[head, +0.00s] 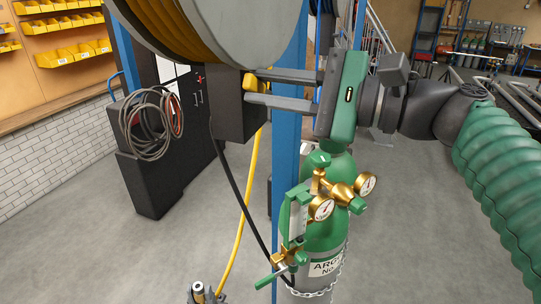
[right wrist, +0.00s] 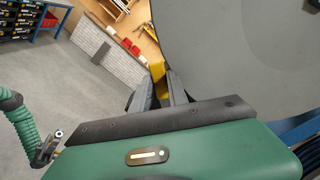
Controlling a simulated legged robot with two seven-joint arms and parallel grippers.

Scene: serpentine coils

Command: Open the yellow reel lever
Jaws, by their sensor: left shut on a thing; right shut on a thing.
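The yellow reel lever (head: 251,84) sticks out from the dark box under the big reel (head: 190,25). My right gripper (head: 262,87), with a green body, comes from the right, and its two grey fingers are shut on the lever. In the right wrist view the yellow lever (right wrist: 159,80) shows between the fingers (right wrist: 160,88). My left gripper (head: 208,296) is barely in view at the bottom edge, at a metal fitting (head: 198,289) near the lower end of the yellow hose (head: 240,225). Its fingers are mostly cut off. My left arm's green sleeve shows in the right wrist view.
A green gas cylinder (head: 322,232) with gauges and a chain stands below my right gripper. A blue post (head: 288,130) rises behind it. A black cabinet (head: 150,185) with coiled cables (head: 150,125) stands at left. Grey floor is open between cabinet and cylinder.

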